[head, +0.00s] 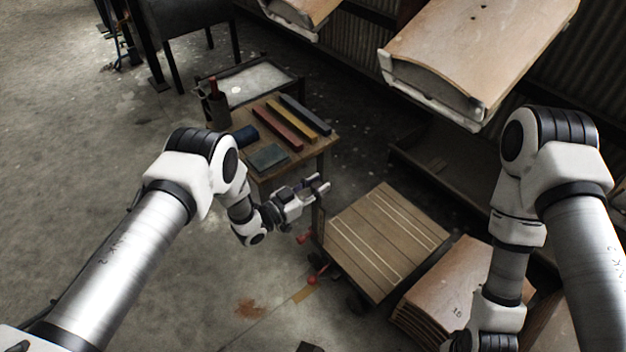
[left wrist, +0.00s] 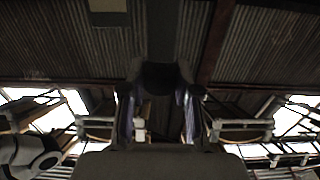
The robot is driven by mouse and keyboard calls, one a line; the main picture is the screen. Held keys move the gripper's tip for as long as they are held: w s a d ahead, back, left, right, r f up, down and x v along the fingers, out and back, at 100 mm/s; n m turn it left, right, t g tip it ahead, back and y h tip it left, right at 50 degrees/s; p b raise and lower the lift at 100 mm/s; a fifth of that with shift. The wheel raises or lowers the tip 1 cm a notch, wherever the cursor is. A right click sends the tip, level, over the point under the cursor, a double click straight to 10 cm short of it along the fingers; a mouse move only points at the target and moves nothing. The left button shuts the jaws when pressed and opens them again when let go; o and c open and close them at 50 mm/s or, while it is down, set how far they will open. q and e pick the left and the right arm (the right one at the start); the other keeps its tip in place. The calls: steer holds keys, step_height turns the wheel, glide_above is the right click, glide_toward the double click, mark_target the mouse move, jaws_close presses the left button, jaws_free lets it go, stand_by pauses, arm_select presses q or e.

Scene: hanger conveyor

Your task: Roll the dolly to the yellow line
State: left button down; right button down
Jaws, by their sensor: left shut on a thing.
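The dolly (head: 387,243) is a low, flat wooden platform with pale stripes, right of the picture's middle. A dark upright post stands at its left corner, and red parts show low at its left side. My left gripper (head: 318,187) is at the top of this post, shut on what looks like the dolly's handle. In the left wrist view a dark rounded piece (left wrist: 160,75) sits between the fingers. My right arm reaches down at the right; its gripper is out of view. I cannot make out a clear yellow line.
A small wooden table (head: 318,150) with coloured bars stands behind my left gripper. Stacked curved wooden panels (head: 440,290) lie close to the dolly's right. A large panel (head: 480,45) hangs above at the upper right. Bare concrete floor (head: 90,150) is open at the left.

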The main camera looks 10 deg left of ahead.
arm_select(q)
steer(key=c, duration=0.8)
jaws_free()
steer(key=shift+w, duration=0.1)
steer(key=v, duration=1.2)
